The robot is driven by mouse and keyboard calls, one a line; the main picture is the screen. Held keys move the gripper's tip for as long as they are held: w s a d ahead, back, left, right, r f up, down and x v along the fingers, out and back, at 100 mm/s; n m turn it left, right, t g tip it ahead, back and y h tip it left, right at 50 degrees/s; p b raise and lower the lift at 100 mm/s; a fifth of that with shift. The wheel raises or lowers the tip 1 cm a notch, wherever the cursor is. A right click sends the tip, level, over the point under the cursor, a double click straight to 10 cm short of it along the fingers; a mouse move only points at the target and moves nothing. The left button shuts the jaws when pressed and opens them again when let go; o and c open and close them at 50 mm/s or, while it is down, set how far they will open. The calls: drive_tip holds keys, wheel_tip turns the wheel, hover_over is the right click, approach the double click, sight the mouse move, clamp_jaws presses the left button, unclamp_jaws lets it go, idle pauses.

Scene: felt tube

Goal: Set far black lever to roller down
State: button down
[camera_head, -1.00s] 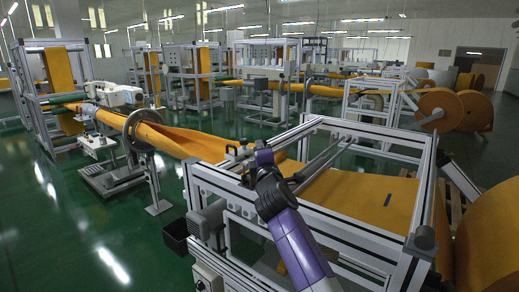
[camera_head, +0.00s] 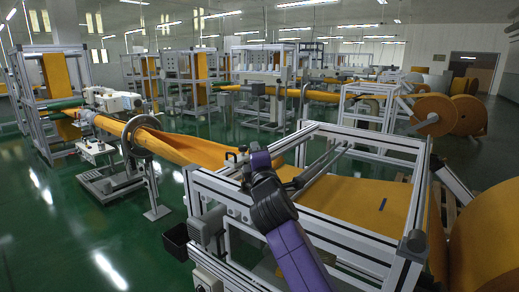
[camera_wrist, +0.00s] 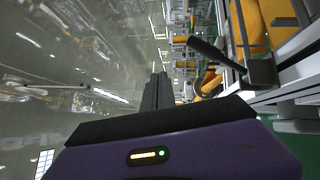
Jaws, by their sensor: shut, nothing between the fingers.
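A black lever (camera_wrist: 214,54) shows in the wrist view, slanting from a dark block on the machine frame toward the upper left. My gripper (camera_wrist: 160,80) is shut and empty, its dark fingers pointing up the picture, left of this lever and apart from it. In the head view, my purple arm reaches to the near machine's left rail, and its end hides the fingers. A small black handle (camera_head: 242,150) stands on that rail just left of my arm. I cannot tell whether it is the same lever. The roller's position is not clear.
Orange felt (camera_head: 360,200) lies across the near machine's metal frame (camera_head: 345,243). A felt tube (camera_head: 185,148) runs left through a metal ring (camera_head: 141,134). Big felt rolls stand at the right. Green floor (camera_head: 60,235) is open at the left.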

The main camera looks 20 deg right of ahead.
drive_tip(key=shift+s+r, duration=0.3)
drive_tip(key=shift+s, duration=0.45)
drive_tip(key=shift+s+r, duration=0.3)
drive_tip(key=shift+s, duration=0.4)
drive_tip(key=shift+s+r, duration=0.3)
drive_tip(key=shift+s, duration=0.45)
drive_tip(key=s+a+r+m+t+y, duration=0.2)
drive_tip(key=s+a+m+y, duration=0.1)
drive_tip(key=s+m, duration=0.15)
drive_tip(key=s+f+m, duration=0.9)
drive_tip(key=s+f, duration=0.8)
drive_tip(key=s, duration=0.2)
drive_tip(key=s+f+m+g, duration=0.1)
drive_tip(key=s+f, duration=0.3)
drive_tip(key=s, duration=0.8)
drive_tip(key=s+d+f+m+g, duration=0.1)
drive_tip(key=s+f, duration=0.4)
drive_tip(key=s, duration=0.7)
drive_tip(key=s+d+f+m+g+b, duration=0.1)
drive_tip(key=s+f+g, duration=0.3)
drive_tip(key=s, duration=0.8)
drive_tip(key=shift+s+d+f+m+g, duration=0.15)
drive_tip(key=shift+s+f+m+g, duration=0.3)
drive_tip(key=shift+m, duration=0.4)
